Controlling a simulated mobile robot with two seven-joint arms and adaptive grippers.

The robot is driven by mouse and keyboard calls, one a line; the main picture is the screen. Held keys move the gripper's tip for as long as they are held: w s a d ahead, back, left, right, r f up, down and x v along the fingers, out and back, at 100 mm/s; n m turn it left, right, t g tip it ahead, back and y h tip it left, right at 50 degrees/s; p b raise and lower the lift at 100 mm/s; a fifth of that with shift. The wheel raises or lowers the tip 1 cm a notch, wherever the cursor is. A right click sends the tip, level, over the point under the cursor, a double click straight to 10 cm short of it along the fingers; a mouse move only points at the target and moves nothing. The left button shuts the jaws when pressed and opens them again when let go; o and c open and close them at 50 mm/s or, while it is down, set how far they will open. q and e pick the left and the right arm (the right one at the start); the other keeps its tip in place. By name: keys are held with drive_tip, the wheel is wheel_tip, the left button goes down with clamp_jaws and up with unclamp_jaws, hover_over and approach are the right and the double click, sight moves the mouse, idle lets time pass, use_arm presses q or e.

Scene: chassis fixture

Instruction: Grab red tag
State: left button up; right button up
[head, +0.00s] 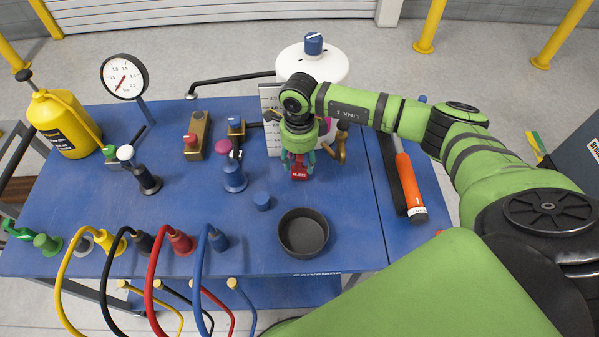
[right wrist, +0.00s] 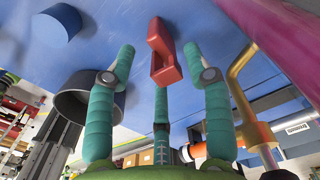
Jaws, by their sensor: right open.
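The red tag (head: 300,174) is a small red block at the back middle of the blue table, just below my right gripper (head: 297,158). In the right wrist view the red tag (right wrist: 166,57) appears as a red piece with a notched shape, between the tips of my teal fingers. The fingers are spread, with gaps visible on both sides of the tag. Part of the tag is hidden behind the fingers in the head view. My left gripper is not in view.
A dark round bowl (head: 303,232) and a short blue cylinder (head: 262,201) stand in front of the tag. A brass hook-like fitting (head: 341,145) is close on its right, and a white scaled plate (head: 270,120) is behind. An orange-handled tool (head: 409,187) lies further right.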

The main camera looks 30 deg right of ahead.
sight(299, 168)
wheel_tip(299, 168, down, 6)
drive_tip(key=b, duration=0.3)
drive_tip(key=shift+r, duration=0.1)
clamp_jaws()
drive_tip(key=shift+r, duration=0.1)
